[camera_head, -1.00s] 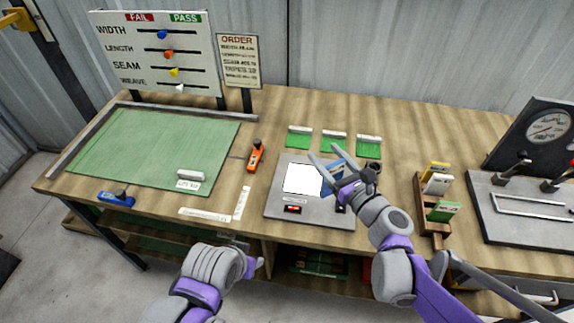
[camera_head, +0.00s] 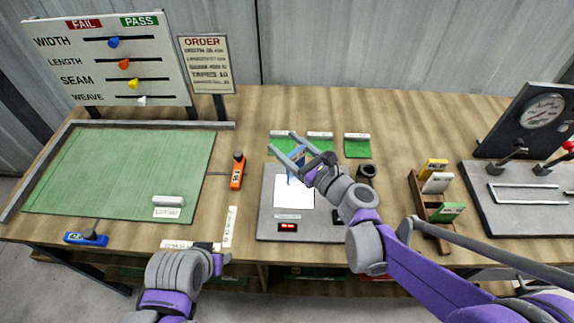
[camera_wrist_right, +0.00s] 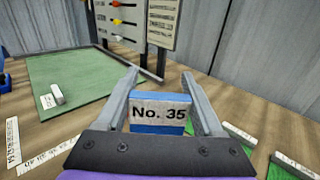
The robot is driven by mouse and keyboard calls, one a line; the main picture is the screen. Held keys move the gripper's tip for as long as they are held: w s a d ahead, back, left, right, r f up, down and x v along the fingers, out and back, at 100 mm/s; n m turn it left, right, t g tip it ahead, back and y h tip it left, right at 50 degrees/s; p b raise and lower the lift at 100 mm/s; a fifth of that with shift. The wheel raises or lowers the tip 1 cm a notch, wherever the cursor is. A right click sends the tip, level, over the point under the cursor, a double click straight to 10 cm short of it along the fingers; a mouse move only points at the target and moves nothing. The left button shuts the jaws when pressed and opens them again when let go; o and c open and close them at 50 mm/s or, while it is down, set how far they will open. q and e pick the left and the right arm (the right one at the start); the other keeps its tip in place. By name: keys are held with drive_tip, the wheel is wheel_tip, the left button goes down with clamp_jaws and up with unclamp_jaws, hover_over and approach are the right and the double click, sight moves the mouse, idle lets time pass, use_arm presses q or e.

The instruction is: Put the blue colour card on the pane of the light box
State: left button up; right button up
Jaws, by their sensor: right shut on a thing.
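My right gripper (camera_head: 286,150) is shut on the blue colour card (camera_head: 292,179), above the upper part of the light box. In the right wrist view the card (camera_wrist_right: 158,128) stands between the fingers (camera_wrist_right: 162,90), its white label reading "No. 35". The light box (camera_head: 328,228) is a grey plate with a bright white pane (camera_head: 294,196) and a small red display.
A wooden rack (camera_head: 425,215) with yellow, white and green cards stands right of the light box. Green swatches (camera_head: 357,146) lie behind it. An orange tool (camera_head: 237,171) and a green mat (camera_head: 120,170) lie left. A gauge press (camera_head: 525,190) is at the far right.

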drive_tip(key=shift+f+b, duration=0.4)
drive_tip(key=shift+f, duration=2.2)
drive_tip(key=shift+f, duration=0.1)
drive_tip(key=shift+f, duration=0.15)
drive_tip(key=o, duration=1.3)
